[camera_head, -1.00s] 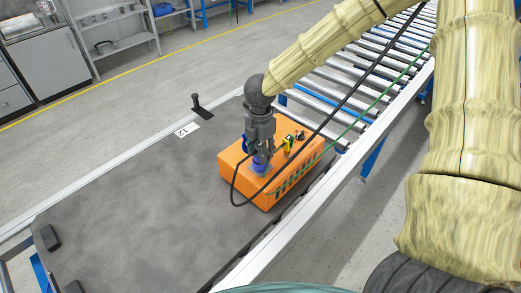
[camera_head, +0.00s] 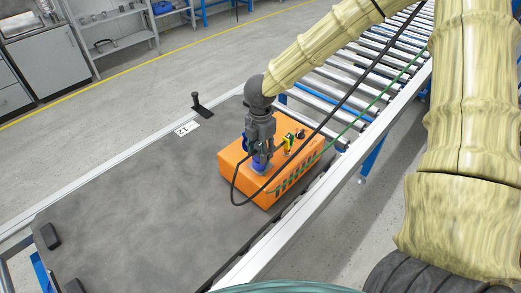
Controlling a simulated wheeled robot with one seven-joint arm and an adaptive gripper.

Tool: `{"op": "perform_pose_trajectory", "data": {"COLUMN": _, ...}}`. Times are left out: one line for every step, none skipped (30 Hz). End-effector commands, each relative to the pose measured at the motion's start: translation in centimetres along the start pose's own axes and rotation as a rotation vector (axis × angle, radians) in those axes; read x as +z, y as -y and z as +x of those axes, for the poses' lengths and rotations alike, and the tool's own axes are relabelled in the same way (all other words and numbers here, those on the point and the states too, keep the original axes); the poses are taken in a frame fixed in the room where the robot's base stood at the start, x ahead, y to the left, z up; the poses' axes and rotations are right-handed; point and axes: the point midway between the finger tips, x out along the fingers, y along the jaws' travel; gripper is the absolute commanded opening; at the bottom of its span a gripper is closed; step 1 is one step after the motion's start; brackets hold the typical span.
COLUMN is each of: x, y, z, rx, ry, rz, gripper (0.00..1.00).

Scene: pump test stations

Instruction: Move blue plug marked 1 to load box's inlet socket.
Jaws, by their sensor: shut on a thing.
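The orange load box (camera_head: 237,187) sits on the dark mat-topped table beside the roller conveyor. My gripper (camera_head: 260,155) points down over the top of the box, shut on the blue plug (camera_head: 260,163). The plug is at the box's top face, near its left part; its mark cannot be read. A black cable loops from it over the front of the box. The inlet socket is hidden under the plug and gripper, so I cannot tell whether the plug sits in it.
A yellow part (camera_head: 288,142) and a dark knob (camera_head: 300,134) stand on the box top, right of my gripper. A black upright bracket (camera_head: 199,106) stands at the table's back edge near a white label (camera_head: 182,129). The roller conveyor (camera_head: 345,90) lies behind.

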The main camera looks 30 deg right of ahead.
Motion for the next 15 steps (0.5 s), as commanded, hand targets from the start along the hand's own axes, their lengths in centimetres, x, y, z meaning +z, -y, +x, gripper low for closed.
{"op": "perform_pose_trajectory", "data": {"x": 0.0, "y": -0.01, "z": 0.11, "rx": 0.0, "ry": 0.0, "rz": 0.0, "gripper": 0.0}}
{"op": "perform_pose_trajectory", "data": {"x": 0.0, "y": -0.01, "z": 0.15, "rx": 0.0, "ry": 0.0, "rz": 0.0, "gripper": 0.0}}
{"op": "perform_pose_trajectory", "data": {"x": 0.0, "y": -0.01, "z": 0.21, "rx": 0.0, "ry": 0.0, "rz": 0.0, "gripper": 0.0}}
{"op": "perform_pose_trajectory", "data": {"x": 0.01, "y": -0.01, "z": 0.26, "rx": 0.0, "ry": 0.0, "rz": 0.0, "gripper": 0.0}}
{"op": "perform_pose_trajectory", "data": {"x": 0.0, "y": 0.0, "z": 0.3, "rx": 0.0, "ry": 0.0, "rz": 0.0, "gripper": 0.0}}
{"op": "perform_pose_trajectory", "data": {"x": 0.01, "y": -0.02, "z": 0.25, "rx": 0.0, "ry": 0.0, "rz": 0.0, "gripper": 0.43}}
{"op": "perform_pose_trajectory", "data": {"x": 0.01, "y": -0.01, "z": 0.25, "rx": 0.0, "ry": 0.0, "rz": 0.0, "gripper": 0.48}}
{"op": "perform_pose_trajectory", "data": {"x": 0.01, "y": -0.01, "z": 0.25, "rx": 0.0, "ry": 0.0, "rz": 0.0, "gripper": 0.54}}
{"op": "perform_pose_trajectory", "data": {"x": 0.01, "y": -0.01, "z": 0.25, "rx": 0.0, "ry": 0.0, "rz": 0.0, "gripper": 0.61}}
{"op": "perform_pose_trajectory", "data": {"x": 0.01, "y": -0.02, "z": 0.25, "rx": 0.0, "ry": 0.0, "rz": 0.0, "gripper": 0.63}}
{"op": "perform_pose_trajectory", "data": {"x": 0.01, "y": -0.03, "z": 0.24, "rx": 0.001, "ry": 0.0, "rz": 0.0, "gripper": 0.63}}
{"op": "perform_pose_trajectory", "data": {"x": 0.01, "y": -0.05, "z": 0.23, "rx": 0.001, "ry": 0.0, "rz": 0.0, "gripper": 0.63}}
{"op": "perform_pose_trajectory", "data": {"x": 0.01, "y": -0.05, "z": 0.23, "rx": 0.001, "ry": 0.0, "rz": 0.0, "gripper": 0.63}}
{"op": "perform_pose_trajectory", "data": {"x": 0.01, "y": -0.06, "z": 0.22, "rx": 0.001, "ry": 0.0, "rz": 0.0, "gripper": 0.63}}
{"op": "perform_pose_trajectory", "data": {"x": 0.01, "y": -0.07, "z": 0.22, "rx": 0.002, "ry": 0.0, "rz": 0.0, "gripper": 0.63}}
